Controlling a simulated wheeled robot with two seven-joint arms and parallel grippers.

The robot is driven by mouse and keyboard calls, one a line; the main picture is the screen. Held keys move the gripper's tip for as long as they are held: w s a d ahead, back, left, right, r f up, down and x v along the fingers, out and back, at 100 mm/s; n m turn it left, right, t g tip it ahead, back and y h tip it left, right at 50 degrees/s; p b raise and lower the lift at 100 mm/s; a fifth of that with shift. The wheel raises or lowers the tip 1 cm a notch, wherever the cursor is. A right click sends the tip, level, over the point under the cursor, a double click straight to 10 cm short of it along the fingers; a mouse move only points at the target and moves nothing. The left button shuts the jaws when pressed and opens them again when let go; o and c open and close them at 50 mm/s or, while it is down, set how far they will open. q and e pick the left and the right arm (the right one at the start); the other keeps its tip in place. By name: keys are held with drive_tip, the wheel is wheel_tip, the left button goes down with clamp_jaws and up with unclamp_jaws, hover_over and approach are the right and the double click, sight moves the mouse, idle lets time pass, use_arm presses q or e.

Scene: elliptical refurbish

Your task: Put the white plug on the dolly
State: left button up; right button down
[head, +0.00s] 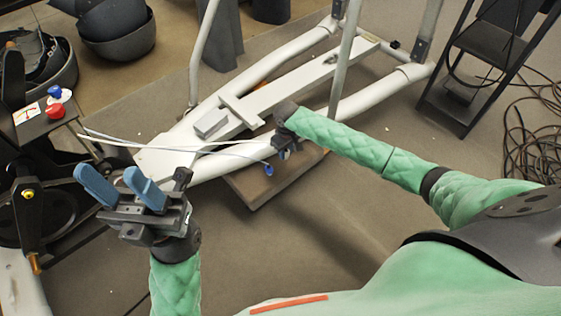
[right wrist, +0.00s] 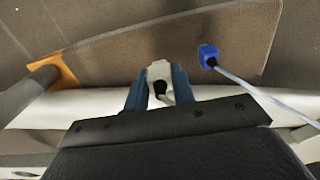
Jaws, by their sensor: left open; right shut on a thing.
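My right gripper (head: 285,150) is over the white machine frame. In the right wrist view, its blue fingers are shut on the white plug (right wrist: 159,70), which has a dark centre. The head view hides this plug behind the gripper. The dolly (head: 285,181), a flat brown carpeted board, lies low by the frame. It fills the upper part of the right wrist view (right wrist: 120,55), behind the plug. I cannot tell whether the plug touches it. My left gripper (head: 122,188) is open and empty, blue fingers apart, at the left.
A blue plug (head: 268,168) on a pale cable hangs at or over the dolly; it also shows in the right wrist view (right wrist: 208,56). The white frame (head: 300,118) crosses the dolly. A panel with a red button (head: 55,111) stands left. Black cables (head: 520,125) lie right.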

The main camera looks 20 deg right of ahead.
drive_tip(key=shift+w+a+f, duration=0.55)
drive_tip(key=shift+a+f, duration=0.1)
drive_tip(key=shift+a, duration=0.2)
drive_tip(key=shift+f+b, duration=1.1)
drive_tip(key=shift+f, duration=0.9)
drive_tip(key=shift+r, duration=0.1)
drive_tip(key=c, duration=1.2)
unclamp_jaws()
drive_tip(key=shift+o, duration=0.2)
